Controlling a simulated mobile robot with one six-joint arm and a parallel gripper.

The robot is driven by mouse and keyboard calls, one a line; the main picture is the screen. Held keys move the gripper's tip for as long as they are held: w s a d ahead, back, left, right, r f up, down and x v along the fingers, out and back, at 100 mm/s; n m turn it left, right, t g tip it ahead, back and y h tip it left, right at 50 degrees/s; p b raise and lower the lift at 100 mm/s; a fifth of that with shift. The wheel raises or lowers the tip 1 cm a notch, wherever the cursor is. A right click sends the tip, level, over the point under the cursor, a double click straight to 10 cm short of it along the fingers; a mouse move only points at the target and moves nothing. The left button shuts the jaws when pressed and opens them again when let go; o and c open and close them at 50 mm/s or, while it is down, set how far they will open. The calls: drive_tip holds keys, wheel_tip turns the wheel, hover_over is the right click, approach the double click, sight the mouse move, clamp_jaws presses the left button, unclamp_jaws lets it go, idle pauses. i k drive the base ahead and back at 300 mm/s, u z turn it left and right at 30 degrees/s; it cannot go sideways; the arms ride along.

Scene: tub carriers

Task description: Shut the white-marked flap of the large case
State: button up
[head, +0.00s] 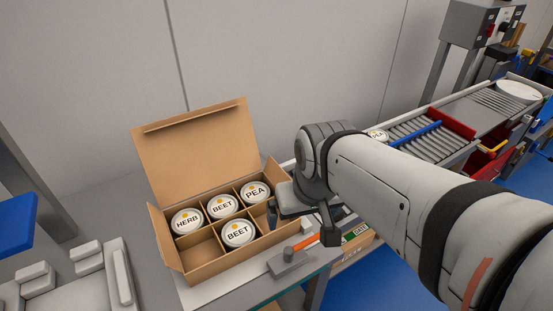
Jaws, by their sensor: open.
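An open cardboard case (222,263) stands on the grey bench. Its large back flap (195,140) stands up, leaning back, with a folded lip along its top. I see no white mark on any flap. Inside are divided compartments with a HERB tub (187,221), a BEET tub (222,206), a PEA tub (256,191) and a second BEET tub (239,234). The front left compartment is empty. My gripper (300,226) is open, just right of the case, with one dark finger close to its right side. My wrist hides part of that side.
A grey tool with an orange handle (304,243) lies on the bench right of the case. A roller conveyor (410,138) with a PEA tub (377,135) runs behind my arm. A grey fixture (75,275) stands at left. A wall is behind.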

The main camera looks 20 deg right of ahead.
sight(171, 257)
drive_tip(key=z, duration=0.05)
drive_tip(key=k, duration=1.25)
drive_tip(key=u, duration=0.65)
drive_tip(key=i, duration=0.85)
drive_tip(key=u, duration=0.6)
drive_tip(key=i, duration=0.55)
drive_tip(key=z, duration=0.1)
